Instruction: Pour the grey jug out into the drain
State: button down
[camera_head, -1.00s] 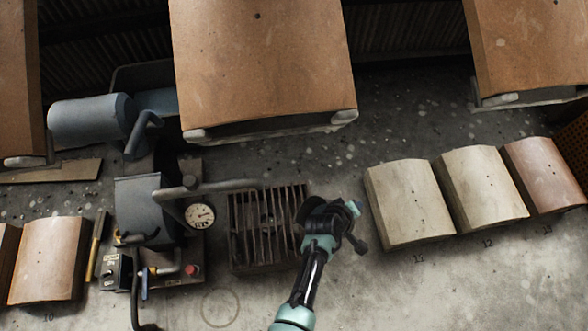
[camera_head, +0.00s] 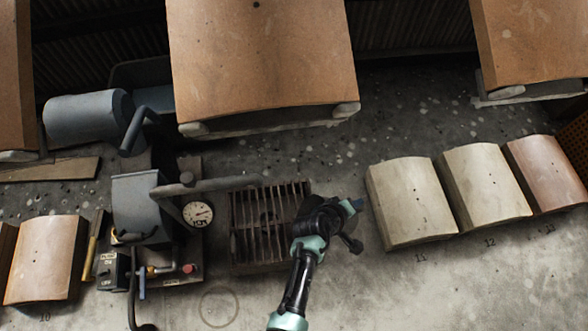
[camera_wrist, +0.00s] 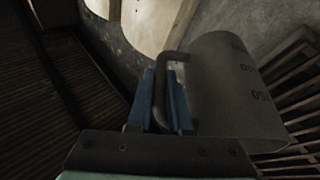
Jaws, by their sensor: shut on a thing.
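The grey jug (camera_wrist: 225,95) is in the right half of the wrist view, with dark printed markings that read upside down there. Its dark handle (camera_wrist: 165,75) lies between the two blue fingers of my gripper (camera_wrist: 166,90), which are shut on it. In the head view my gripper (camera_head: 350,208) is at the right edge of the drain (camera_head: 240,228), a dark slatted grate in the floor. The drain's bars also show at the right of the wrist view (camera_wrist: 300,90), beside the jug. The jug cannot be made out in the head view. Its contents are hidden.
Left of the drain stands a machine with a round gauge (camera_head: 198,214) and a pipe arm (camera_head: 215,186) reaching over the drain's back edge. Pale curved tiles (camera_head: 412,205) stand close on the right. Large brown tiles (camera_head: 260,65) hang behind.

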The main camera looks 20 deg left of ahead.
jog(key=shift+a+b, duration=0.15)
jog(key=shift+b, duration=0.45)
jog(key=shift+s+a+r+t+h+b, duration=0.15)
jog(key=shift+r+t+h+b, duration=0.1)
jog(key=shift+t+h+b, duration=0.2)
jog(key=shift+a+f+b, duration=0.1)
jog(key=shift+f+b, duration=0.05)
jog(key=shift+b, duration=0.3)
jog(key=shift+s+a+r+t+h+b, duration=0.25)
jog(key=shift+t+h+b, duration=0.1)
jog(key=shift+b, duration=0.45)
jog(key=shift+a+f+n+b, duration=0.2)
jog(key=shift+n+b, duration=0.1)
jog(key=shift+b, duration=0.4)
jog(key=shift+s+a+r+t+h+b, duration=0.1)
jog(key=shift+s+a+t+h+b, duration=0.1)
jog(key=shift+t+h+b, duration=0.25)
jog(key=shift+s+b, duration=0.1)
jog(key=shift+b, duration=0.45)
jog(key=shift+s+a+t+h+b, duration=0.2)
jog(key=shift+a+t+h+b, duration=0.2)
jog(key=shift+b, duration=0.55)
jog(key=shift+s+a+f+n+b, duration=0.15)
jog(key=shift+f+n+b, duration=0.15)
jog(key=shift+b, duration=0.3)
dwell(0.4)
